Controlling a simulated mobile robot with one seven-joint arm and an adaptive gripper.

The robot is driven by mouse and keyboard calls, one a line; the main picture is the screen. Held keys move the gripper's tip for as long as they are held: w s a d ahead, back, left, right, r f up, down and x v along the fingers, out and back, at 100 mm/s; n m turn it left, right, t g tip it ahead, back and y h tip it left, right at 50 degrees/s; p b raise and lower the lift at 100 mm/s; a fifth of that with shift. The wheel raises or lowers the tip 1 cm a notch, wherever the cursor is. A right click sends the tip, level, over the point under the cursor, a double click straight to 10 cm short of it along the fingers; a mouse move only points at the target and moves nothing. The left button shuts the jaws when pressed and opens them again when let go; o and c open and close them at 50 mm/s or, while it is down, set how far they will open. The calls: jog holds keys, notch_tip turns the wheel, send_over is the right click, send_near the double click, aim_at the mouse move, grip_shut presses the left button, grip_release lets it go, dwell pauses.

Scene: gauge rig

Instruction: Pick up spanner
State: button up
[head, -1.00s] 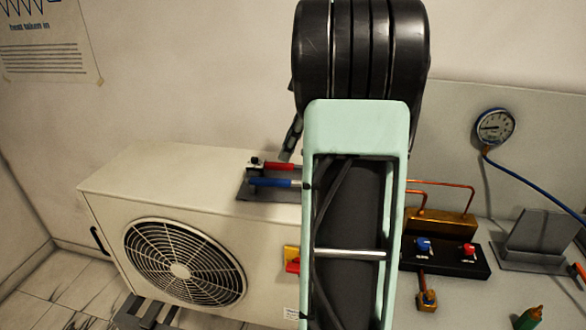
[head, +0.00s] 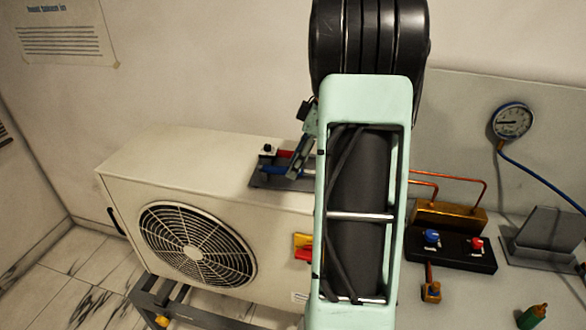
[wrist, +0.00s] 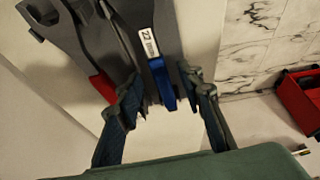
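A blue-handled tool (wrist: 163,88), which looks like the spanner, has a grey body and a white label that seems to read 22. In the head view its blue handle (head: 272,169) lies beside a red handle (head: 284,154) on top of the white fan unit. My gripper (wrist: 160,86) is open, with one finger on each side of the blue handle in the wrist view. The left finger overlaps the red handle (wrist: 103,87). I cannot tell whether either finger touches. In the head view my gripper (head: 301,140) is over the handles, partly hidden by my arm.
The handles rest on a grey plate (head: 258,182) on the fan unit (head: 140,165). To the right are a pressure gauge (head: 512,122), a black valve block (head: 458,252) and copper pipes (head: 463,181). A red container (wrist: 299,98) shows at the wrist view's right edge.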

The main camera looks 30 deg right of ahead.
jog(key=shift+a+f, duration=0.15)
jog(key=shift+f, duration=0.15)
jog(key=shift+c, duration=0.7)
grip_shut()
jog(key=shift+r, duration=0.1)
